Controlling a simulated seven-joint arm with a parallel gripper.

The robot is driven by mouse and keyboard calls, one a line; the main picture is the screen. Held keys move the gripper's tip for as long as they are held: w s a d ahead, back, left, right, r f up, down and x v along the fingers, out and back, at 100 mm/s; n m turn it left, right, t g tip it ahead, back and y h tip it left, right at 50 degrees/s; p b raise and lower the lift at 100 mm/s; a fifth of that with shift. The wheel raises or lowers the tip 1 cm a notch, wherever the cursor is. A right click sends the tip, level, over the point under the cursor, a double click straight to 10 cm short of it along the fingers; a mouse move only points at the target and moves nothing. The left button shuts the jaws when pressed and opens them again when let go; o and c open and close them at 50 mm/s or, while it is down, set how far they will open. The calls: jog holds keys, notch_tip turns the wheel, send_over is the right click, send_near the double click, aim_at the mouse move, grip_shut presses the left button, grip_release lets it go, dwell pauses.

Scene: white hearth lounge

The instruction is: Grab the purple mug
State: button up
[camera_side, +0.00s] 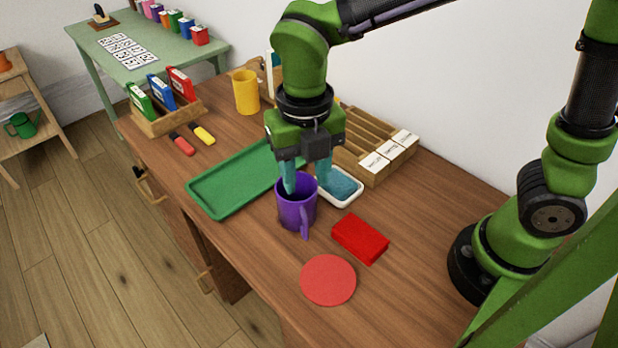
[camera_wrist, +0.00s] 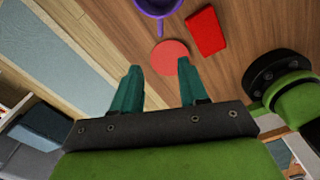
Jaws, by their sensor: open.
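The purple mug (camera_side: 297,212) stands upright on the wooden desk, its handle toward the front right. In the wrist view the mug (camera_wrist: 157,8) is cut off by the top edge, ahead of my fingertips. My gripper (camera_side: 306,183) points down with its teal fingers apart and nothing between them. In the side view the left fingertip overlaps the mug's mouth and the right one shows just right of the rim. I cannot tell whether either touches the mug. In the wrist view my open gripper (camera_wrist: 159,70) has the mug outside its fingers.
A green tray (camera_side: 205,205) lies left of the mug, and a white dish with a blue pad (camera_side: 340,185) lies close behind it. A red block (camera_side: 360,239) and a round red coaster (camera_side: 328,280) lie in front. A yellow mug (camera_side: 246,92) stands farther back.

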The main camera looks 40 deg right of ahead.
send_over(306, 239)
jog(key=shift+n, duration=0.3)
notch_tip(306, 239, down, 12)
jog(key=shift+r, duration=0.25)
jog(key=shift+w+d+f, duration=0.1)
jog(key=shift+d+f, duration=0.05)
jog(key=shift+f, duration=1.25)
jog(key=shift+w+d+f, duration=0.1)
jog(key=shift+f, duration=1.25)
grip_shut()
jog(key=shift+r, duration=0.1)
